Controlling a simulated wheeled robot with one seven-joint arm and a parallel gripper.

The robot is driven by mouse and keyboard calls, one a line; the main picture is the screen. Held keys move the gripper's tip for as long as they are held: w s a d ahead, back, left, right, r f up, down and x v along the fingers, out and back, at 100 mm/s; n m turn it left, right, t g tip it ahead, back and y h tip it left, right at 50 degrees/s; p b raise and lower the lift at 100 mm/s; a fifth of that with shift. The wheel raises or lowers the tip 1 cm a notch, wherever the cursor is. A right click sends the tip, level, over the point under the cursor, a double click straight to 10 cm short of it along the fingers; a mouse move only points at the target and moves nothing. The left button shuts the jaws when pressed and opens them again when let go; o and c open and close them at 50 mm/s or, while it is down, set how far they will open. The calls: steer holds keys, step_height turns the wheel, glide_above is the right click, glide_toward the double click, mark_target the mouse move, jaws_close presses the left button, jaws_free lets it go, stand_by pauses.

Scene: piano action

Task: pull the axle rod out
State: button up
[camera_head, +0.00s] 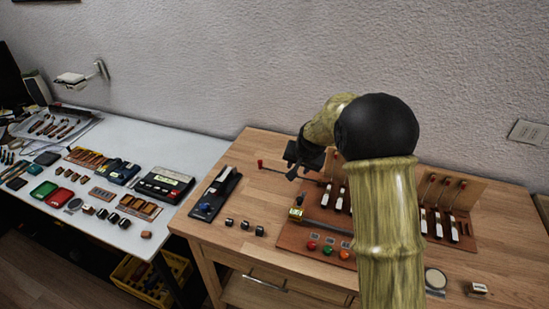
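The piano action (293,236) is a reddish-brown wooden frame on the wooden table, with several upright white-and-black pieces and thin wires. A thin rod with a red end (260,164), which looks like the axle rod, sticks out to the left of the frame. Its line runs right, toward the white pieces. My gripper (291,175) is above the table at the frame's back left, beside or over this rod. It is small and dark here, so I cannot tell whether its fingers touch the rod. My arm hides the middle of the frame.
Red, orange and green buttons (328,252) line the frame's front. A black tray (214,193) and several small dark blocks (245,225) lie to the left. A cluttered white table (190,150) stands at left.

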steer(key=s+d+n+g, duration=0.1)
steer(key=s+d, duration=0.3)
steer(key=s, duration=0.6)
steer(key=s+d+r+g+h, duration=0.1)
steer(key=s+d, duration=0.4)
steer(key=s, duration=0.5)
steer(key=s+d+n, duration=0.1)
steer(key=s+d, duration=0.3)
steer(key=s, duration=0.6)
steer(key=shift+s+d+r+n+g+h, duration=0.2)
steer(key=shift+d+r+n+g+h, duration=0.1)
steer(key=shift+d+g+h, duration=0.1)
steer(key=shift+s+d, duration=0.15)
